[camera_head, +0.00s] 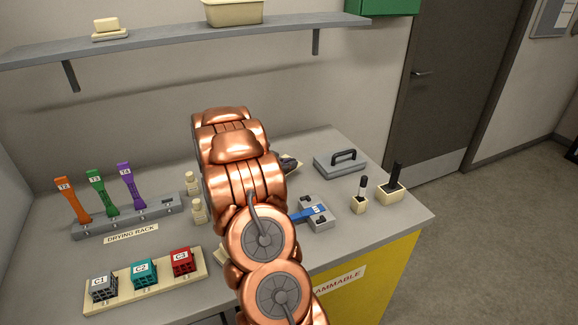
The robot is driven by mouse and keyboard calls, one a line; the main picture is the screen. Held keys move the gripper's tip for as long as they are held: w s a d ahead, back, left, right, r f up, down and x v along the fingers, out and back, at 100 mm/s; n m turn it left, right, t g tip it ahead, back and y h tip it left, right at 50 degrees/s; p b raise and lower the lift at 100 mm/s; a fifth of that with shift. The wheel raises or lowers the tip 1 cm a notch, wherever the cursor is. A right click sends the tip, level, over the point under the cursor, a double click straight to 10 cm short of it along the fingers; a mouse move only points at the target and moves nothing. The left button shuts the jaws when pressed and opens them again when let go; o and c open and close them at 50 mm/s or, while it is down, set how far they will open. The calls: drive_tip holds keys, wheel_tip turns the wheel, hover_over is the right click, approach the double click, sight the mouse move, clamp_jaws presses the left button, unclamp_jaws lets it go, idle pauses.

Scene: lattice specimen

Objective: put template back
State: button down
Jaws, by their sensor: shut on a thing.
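A blue template (308,213) with a white label lies at a grey two-post block (319,224), right of my arm. Its left end runs behind the arm. The drying rack (95,229) at left holds an orange template (71,200), a green one (101,194) and a purple one (132,188), all upright. A dark slot shows in the rack's right end, with no template in it. My copper arm hides most or all of my gripper. A dark piece (289,163) shows just right of the arm; I cannot tell whether it belongs to the gripper. What the jaws hold is hidden.
A cream tray (130,292) with cubes C1, C2 and C3 stands in front of the rack. Two cream bottles (198,211) stand between rack and arm. A grey plate with a black handle (341,164) and two cream holders (390,193) are at right. A shelf (180,38) hangs above.

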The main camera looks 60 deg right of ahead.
drive_tip(key=shift+f, duration=0.85)
drive_tip(key=shift+f, duration=0.45)
